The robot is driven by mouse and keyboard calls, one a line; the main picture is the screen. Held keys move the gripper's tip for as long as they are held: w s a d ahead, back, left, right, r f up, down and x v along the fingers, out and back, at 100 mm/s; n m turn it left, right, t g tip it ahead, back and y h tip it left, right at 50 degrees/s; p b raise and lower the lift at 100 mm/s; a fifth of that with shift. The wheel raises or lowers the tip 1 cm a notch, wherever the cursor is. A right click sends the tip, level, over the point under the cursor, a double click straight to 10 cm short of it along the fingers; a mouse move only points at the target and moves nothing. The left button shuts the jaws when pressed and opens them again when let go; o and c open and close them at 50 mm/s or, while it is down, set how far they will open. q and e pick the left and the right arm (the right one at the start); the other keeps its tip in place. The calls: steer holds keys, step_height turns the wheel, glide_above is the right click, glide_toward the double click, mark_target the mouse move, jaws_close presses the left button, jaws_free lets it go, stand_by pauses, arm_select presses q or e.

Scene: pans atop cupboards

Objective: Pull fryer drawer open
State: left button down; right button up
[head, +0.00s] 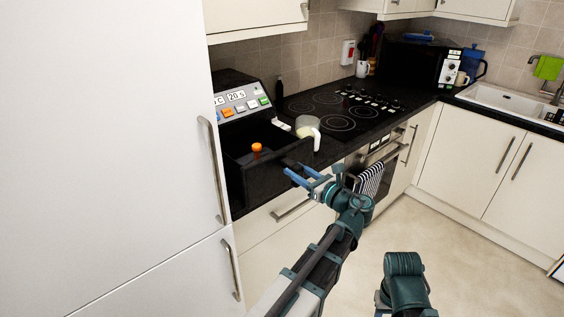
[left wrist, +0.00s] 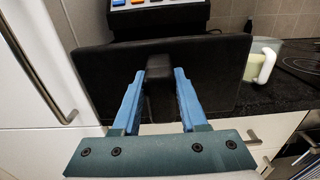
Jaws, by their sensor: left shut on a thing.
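The black fryer (head: 230,85) stands on the counter beside the tall white cupboard, with a sloped panel of coloured buttons. Its black drawer (head: 262,177) is pulled out toward me, and I can see into its open top. An orange thing (head: 257,147) shows inside. In the left wrist view, the drawer front (left wrist: 215,75) fills the middle, with its handle (left wrist: 159,88) sticking out. My left gripper (head: 297,175) has its blue fingers on both sides of the handle, shut on it; the fingers also show in the left wrist view (left wrist: 158,100). My right gripper is out of view.
A jug with a white handle (head: 308,128) stands close to the drawer's right side. The black hob (head: 340,110) lies beyond it, above the oven (head: 385,160) with a striped towel (head: 370,180). The tall white cupboard (head: 110,150) is close on the left. The floor is clear.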

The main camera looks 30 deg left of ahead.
arm_select(q)
steer(key=shift+v, duration=3.2)
steer(key=shift+c, duration=2.2)
jaws_free()
